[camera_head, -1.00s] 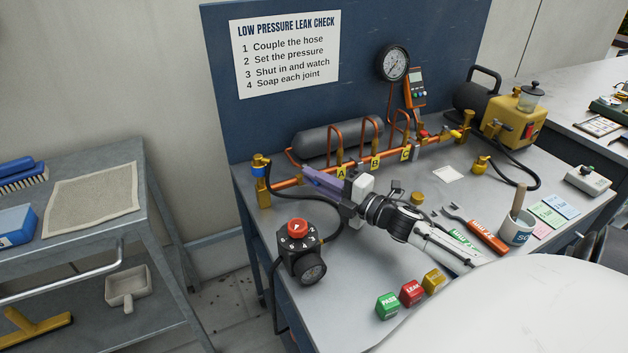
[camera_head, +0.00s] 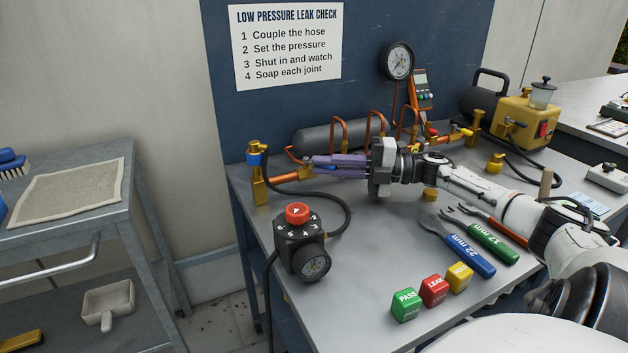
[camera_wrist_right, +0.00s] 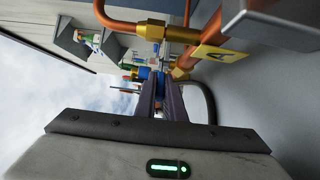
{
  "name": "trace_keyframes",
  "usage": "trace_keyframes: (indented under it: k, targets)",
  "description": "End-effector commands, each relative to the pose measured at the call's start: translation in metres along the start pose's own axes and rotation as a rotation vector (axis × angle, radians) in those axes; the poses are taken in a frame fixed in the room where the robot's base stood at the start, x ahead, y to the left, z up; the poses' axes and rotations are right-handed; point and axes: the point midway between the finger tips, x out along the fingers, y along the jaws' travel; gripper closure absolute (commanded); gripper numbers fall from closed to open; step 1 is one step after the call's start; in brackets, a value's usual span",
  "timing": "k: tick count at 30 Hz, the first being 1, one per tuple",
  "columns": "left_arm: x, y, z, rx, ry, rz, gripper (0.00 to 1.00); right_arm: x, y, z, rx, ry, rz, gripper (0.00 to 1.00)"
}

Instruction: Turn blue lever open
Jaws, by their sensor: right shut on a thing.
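My right gripper (camera_head: 316,166) reaches in from the right, its purple fingers pointing left along the copper pipe (camera_head: 290,177) of the test rig. In the right wrist view, its fingers (camera_wrist_right: 160,88) are close together and shut on the blue lever (camera_wrist_right: 145,73). In the head view the fingers hide most of the lever. To the left, a brass fitting (camera_head: 259,185) with a blue collar stands at the pipe end, apart from the fingers. My left gripper is not in view.
A black regulator (camera_head: 300,245) with a red knob stands at the bench's front left, its black hose curving up behind. PASS and LEAK blocks (camera_head: 405,304), spanners (camera_head: 458,250) and a yellow pump (camera_head: 525,122) are on the bench. A copper loop and brass fitting (camera_wrist_right: 150,32) lie close to my right gripper.

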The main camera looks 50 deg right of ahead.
Motion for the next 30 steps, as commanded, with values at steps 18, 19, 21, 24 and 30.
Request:
trace_keyframes:
  k: [18, 19, 21, 24, 30]
  targets:
    - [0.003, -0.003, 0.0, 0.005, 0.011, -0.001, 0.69, -0.01, 0.0, 0.003, 0.001, 0.016, -0.001, 0.84]
    - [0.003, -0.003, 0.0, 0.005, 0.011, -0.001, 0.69, -0.01, 0.0, 0.003, 0.0, 0.016, 0.0, 0.83]
    - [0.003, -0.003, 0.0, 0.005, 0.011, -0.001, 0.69, -0.01, 0.0, 0.003, 0.0, 0.017, 0.0, 0.83]
    - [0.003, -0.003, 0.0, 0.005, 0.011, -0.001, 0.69, -0.01, 0.0, 0.003, 0.0, 0.017, 0.0, 0.83]
    - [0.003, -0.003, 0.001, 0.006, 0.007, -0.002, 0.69, -0.017, 0.0, 0.003, 0.001, 0.015, -0.001, 0.83]
